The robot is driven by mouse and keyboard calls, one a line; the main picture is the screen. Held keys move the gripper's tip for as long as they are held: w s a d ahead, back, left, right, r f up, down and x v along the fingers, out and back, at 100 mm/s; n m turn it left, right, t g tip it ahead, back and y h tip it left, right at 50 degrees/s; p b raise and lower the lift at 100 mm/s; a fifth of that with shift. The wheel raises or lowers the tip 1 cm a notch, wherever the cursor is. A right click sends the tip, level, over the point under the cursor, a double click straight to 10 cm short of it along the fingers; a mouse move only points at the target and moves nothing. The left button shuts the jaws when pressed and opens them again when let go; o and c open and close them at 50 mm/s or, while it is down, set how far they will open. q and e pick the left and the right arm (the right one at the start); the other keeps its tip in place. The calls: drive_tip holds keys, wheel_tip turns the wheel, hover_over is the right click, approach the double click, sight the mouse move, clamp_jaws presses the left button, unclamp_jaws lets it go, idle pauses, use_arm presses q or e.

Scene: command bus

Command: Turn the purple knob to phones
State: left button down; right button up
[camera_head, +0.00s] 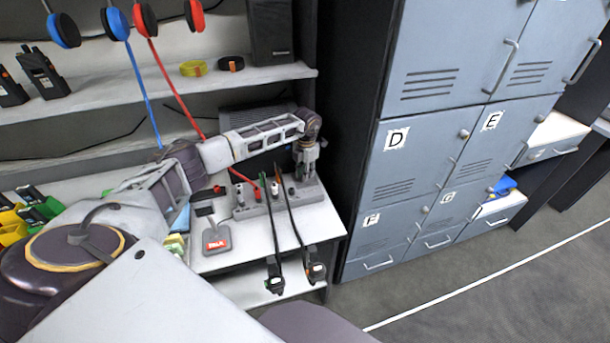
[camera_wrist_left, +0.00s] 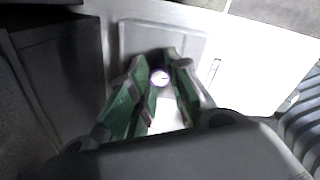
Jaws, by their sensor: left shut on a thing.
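The purple knob (camera_wrist_left: 159,78) shows in the left wrist view as a small round cap with a pale top and purple rim. It sits on a grey panel (camera_wrist_left: 190,45), between the fingertips of my left gripper (camera_wrist_left: 158,70). The green-padded fingers are shut on it from both sides. In the head view my left gripper (camera_head: 303,174) points down at the right end of a grey box with knobs (camera_head: 252,208) on the shelf; the gripper hides the knob there. The knob's markings, including phones, are too small to read. My right gripper is not in view.
Two black cords with plugs (camera_head: 274,275) hang from the box over the shelf edge. A small stand with a red label (camera_head: 217,240) is left of it. A dark cabinet side and grey lockers (camera_head: 420,150) rise close to the right. Headphones (camera_head: 118,24) hang above.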

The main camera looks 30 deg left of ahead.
use_arm(q)
drive_tip(key=shift+m+b, duration=0.35)
drive_tip(key=shift+m, duration=0.85)
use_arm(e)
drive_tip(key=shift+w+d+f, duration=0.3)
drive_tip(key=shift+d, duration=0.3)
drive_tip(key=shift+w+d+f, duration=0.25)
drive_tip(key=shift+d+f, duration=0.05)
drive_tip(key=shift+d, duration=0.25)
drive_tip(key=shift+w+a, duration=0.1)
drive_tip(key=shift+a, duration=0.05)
